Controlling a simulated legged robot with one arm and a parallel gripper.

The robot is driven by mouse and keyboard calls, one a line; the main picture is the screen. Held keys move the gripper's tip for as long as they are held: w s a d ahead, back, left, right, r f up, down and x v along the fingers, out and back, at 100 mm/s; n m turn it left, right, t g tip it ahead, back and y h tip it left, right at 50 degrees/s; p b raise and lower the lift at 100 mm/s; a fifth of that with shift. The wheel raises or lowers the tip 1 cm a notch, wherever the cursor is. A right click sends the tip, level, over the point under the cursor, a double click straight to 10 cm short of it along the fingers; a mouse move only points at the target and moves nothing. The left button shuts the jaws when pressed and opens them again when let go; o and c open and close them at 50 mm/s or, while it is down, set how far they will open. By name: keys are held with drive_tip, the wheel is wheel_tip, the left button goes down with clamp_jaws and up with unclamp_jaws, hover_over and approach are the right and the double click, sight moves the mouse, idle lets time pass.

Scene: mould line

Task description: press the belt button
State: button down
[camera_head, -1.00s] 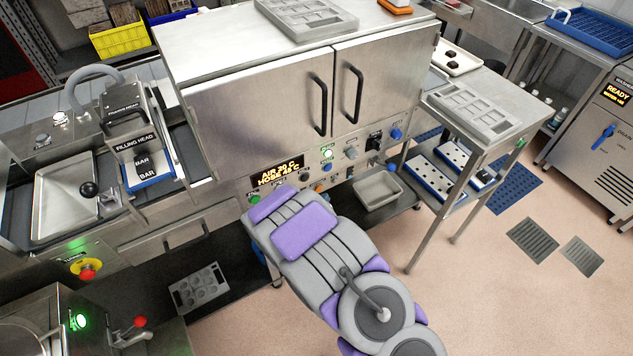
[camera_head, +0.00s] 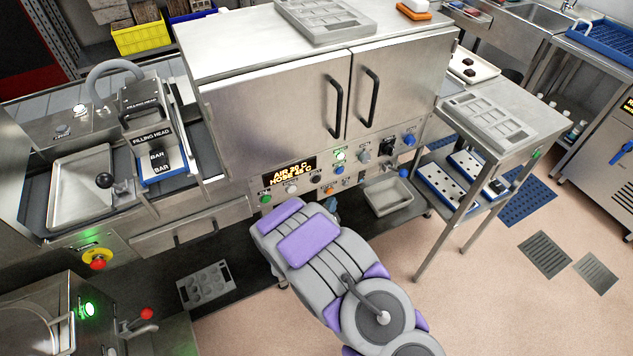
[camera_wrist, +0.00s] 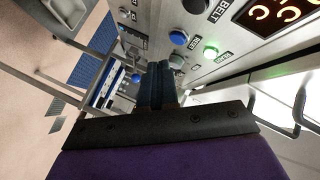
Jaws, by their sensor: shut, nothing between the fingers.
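A dark round button (camera_wrist: 195,5) sits at the top edge of the wrist view, beside a label reading BELT (camera_wrist: 218,10). In the head view a dark button (camera_head: 315,180) shows just right of the display on the steel panel. My gripper (camera_wrist: 158,68) is shut and empty, its dark blue fingers pointing at the panel. In the wrist view the fingertips are below and left of the BELT label, nearest the blue button (camera_wrist: 178,37) and the lit green button (camera_wrist: 210,52). Whether they touch anything cannot be told. In the head view my arm mostly hides the gripper.
The lit display (camera_head: 288,172) is left of the buttons. Cabinet handles (camera_head: 335,107) stand out above. A grey bin (camera_head: 388,196) and a steel side table (camera_head: 490,118) are to the right.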

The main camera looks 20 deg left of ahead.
sight(316, 180)
drive_tip(key=w+a, duration=0.4)
drive_tip(key=a, duration=0.1)
drive_tip(key=shift+w+b, duration=0.15)
drive_tip(key=shift+b, duration=0.15)
drive_tip(key=shift+a+r, duration=0.1)
drive_tip(key=shift+a, duration=0.05)
idle(1.8)
drive_tip(key=shift+w+a, duration=0.15)
